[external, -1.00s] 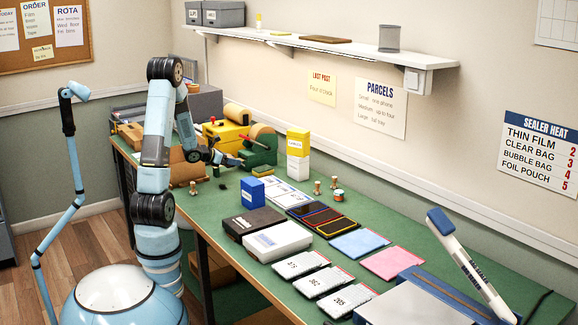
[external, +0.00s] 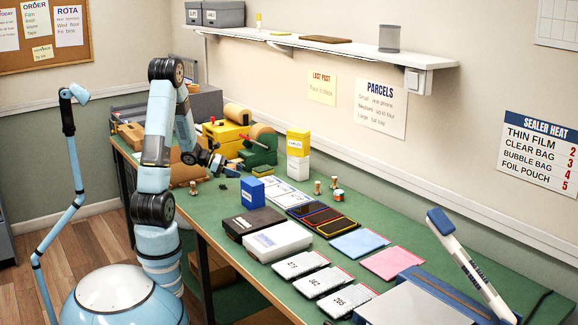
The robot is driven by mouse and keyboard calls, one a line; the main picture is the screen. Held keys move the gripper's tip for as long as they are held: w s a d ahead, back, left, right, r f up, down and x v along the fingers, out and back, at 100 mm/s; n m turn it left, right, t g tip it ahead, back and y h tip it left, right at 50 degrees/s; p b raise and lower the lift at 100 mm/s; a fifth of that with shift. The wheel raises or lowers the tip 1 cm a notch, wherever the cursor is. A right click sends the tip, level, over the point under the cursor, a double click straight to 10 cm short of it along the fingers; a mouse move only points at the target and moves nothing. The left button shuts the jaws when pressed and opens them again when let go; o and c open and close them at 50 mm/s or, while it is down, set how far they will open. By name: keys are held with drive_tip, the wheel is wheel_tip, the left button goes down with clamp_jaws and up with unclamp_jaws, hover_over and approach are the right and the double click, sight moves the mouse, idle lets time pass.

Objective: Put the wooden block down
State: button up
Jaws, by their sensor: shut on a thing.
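My gripper (external: 228,170) is at the far left part of the green bench, a little above its surface, in front of the green tape dispenser. It is shut on the wooden block, which is too small and too covered by the fingers to make out clearly. I cannot tell whether the block touches the bench (external: 222,205).
A blue box (external: 252,190) stands to the right of my gripper, with a black box (external: 254,223) nearer. A yellow and white carton (external: 298,155) stands behind. Small wooden pegs (external: 317,187) stand right of it. A small dark item (external: 222,186) lies below the gripper.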

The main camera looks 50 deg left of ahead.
sight(237, 197)
drive_tip(key=shift+s+d+f+m+g+h, duration=0.1)
drive_tip(key=shift+d+f+m+g+h, duration=0.2)
drive_tip(key=shift+f, duration=1.25)
drive_tip(key=shift+s+d+f+m+g+h, duration=0.1)
drive_tip(key=shift+d+f+m+g+h, duration=0.25)
drive_tip(key=shift+f, duration=1.15)
drive_tip(key=shift+s+d+f+m+g+h, duration=0.15)
drive_tip(key=shift+d+f+m+h, duration=0.25)
drive_tip(key=shift+f, duration=1.15)
drive_tip(key=shift+f, duration=0.15)
drive_tip(key=o, duration=1)
drive_tip(key=shift+o, duration=0.2)
drive_tip(key=shift+a, duration=0.1)
